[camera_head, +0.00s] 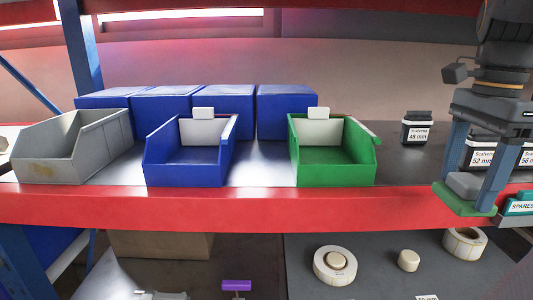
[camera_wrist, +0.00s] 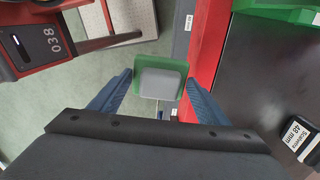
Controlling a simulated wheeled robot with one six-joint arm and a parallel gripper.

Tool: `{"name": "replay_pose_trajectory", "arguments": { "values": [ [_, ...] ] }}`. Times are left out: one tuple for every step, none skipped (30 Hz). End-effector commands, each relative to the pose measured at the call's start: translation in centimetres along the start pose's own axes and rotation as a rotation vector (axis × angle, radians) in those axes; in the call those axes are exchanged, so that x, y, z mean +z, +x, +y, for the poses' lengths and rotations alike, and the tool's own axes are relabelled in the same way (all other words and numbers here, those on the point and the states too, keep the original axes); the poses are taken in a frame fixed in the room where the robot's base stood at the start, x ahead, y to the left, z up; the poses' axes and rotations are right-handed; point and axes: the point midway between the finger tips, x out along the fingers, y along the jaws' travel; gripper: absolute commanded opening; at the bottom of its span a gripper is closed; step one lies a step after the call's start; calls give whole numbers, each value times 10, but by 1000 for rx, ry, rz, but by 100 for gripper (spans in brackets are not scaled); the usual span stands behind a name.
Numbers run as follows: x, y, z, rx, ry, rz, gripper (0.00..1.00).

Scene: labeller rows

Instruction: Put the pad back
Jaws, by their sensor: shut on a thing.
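The pad is a green plate with a grey block on top (camera_head: 464,187); it also shows in the wrist view (camera_wrist: 160,82). My gripper (camera_head: 466,192) is shut on the grey block, with one blue-grey finger on each side; its fingers also show in the wrist view (camera_wrist: 160,78). The pad hangs level or nearly so at the right, in front of the red shelf edge (camera_head: 250,208). In the wrist view the floor lies beneath it. No empty place that is clearly for the pad can be made out.
A grey bin (camera_head: 38,168), a blue bin (camera_head: 185,173) and a green bin (camera_head: 335,176) stand on the shelf, with blue boxes behind. A black 48 mm container (camera_head: 416,128) stands right of the green bin. Label rolls (camera_head: 335,266) lie on the lower shelf.

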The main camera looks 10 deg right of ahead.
Motion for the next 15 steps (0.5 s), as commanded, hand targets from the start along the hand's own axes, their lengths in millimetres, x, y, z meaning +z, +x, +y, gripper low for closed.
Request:
{"name": "replay_pose_trajectory", "arguments": {
  "values": [
    [0,5,-4,-2,1,1,52],
    [0,4,-5,-3,1,1,52],
    [0,5,-6,-2,1,1,52],
    [0,5,-7,-2,1,1,52],
    [0,4,-8,-3,2,1,52],
    [0,4,-9,-2,2,1,52],
    [0,4,-10,-2,2,1,52],
    [0,4,-11,-3,2,1,52],
    [0,4,-12,-3,2,1,52],
    [0,4,-13,-2,2,1,52],
    [0,4,-13,-3,2,1,52],
    [1,4,-14,-3,2,1,52],
    [1,4,-15,-3,2,1,52],
    [1,4,-16,-3,2,1,52],
    [1,4,-16,-2,1,1,52]
  ]
}}
